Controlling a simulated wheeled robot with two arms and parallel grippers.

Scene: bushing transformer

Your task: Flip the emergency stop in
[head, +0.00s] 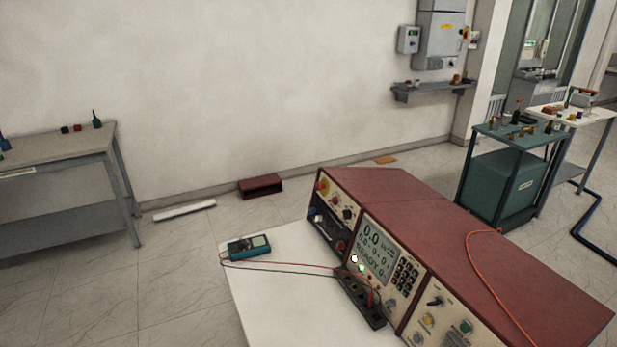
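A red knob with yellow around it, which looks like the emergency stop (322,187), sits at the upper left corner of the front panel of a red-topped test unit (440,215). The knob is small in view, and I cannot tell its exact position. The panel also carries a lit display (378,250), a keypad (406,274) and several knobs and lamps. Neither of my grippers shows in the head view.
The unit stands on a white table (262,290) with a teal multimeter (249,247) and its leads. A grey bench (60,165) is at the left. A green cart (508,180) stands at the right. Grey wall boxes (440,40) hang above a shelf (432,90).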

